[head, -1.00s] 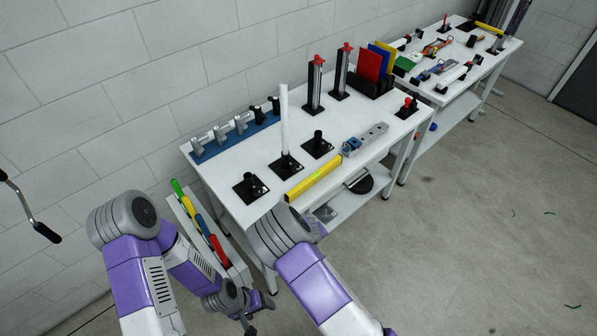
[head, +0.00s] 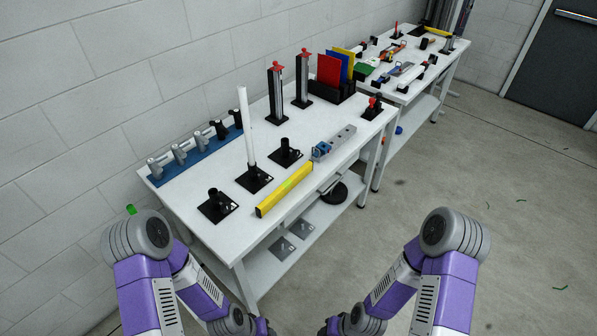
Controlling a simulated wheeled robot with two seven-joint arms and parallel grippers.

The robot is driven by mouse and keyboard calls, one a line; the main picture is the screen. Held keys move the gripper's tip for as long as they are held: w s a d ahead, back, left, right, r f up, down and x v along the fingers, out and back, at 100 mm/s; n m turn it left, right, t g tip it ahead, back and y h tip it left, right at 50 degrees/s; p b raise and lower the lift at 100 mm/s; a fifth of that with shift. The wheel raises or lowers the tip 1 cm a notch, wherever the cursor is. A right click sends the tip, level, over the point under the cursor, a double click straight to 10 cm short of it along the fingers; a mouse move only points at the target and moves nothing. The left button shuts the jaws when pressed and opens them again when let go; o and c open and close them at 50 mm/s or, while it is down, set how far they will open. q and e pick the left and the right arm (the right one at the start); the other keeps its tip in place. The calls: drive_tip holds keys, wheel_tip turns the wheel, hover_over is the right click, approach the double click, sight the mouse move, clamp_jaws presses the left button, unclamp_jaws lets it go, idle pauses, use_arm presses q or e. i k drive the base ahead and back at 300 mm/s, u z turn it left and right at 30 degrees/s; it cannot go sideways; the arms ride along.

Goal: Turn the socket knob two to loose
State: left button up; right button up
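Three black sockets on square plates stand in a row on the near white table: a near one (head: 216,205), a middle one (head: 254,180) and a far one (head: 286,154). The middle one holds an upright white tube (head: 246,125). Their knobs are too small to make out, so I cannot tell which is knob two or how it is set. My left gripper (head: 264,327) and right gripper (head: 331,327) are low at the bottom edge, partly cut off, in front of the table and apart from the sockets. Their fingers are not clear.
A yellow level (head: 285,189) lies along the table's front edge, near the sockets. A blue rail (head: 196,153) with several clamps lies at the back. Two upright posts with red tops stand farther along. A second table (head: 400,85) stands beyond.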

sight(263, 178)
drive_tip(key=z, duration=1.25)
drive_tip(key=i, duration=2.85)
drive_tip(key=u, duration=4.05)
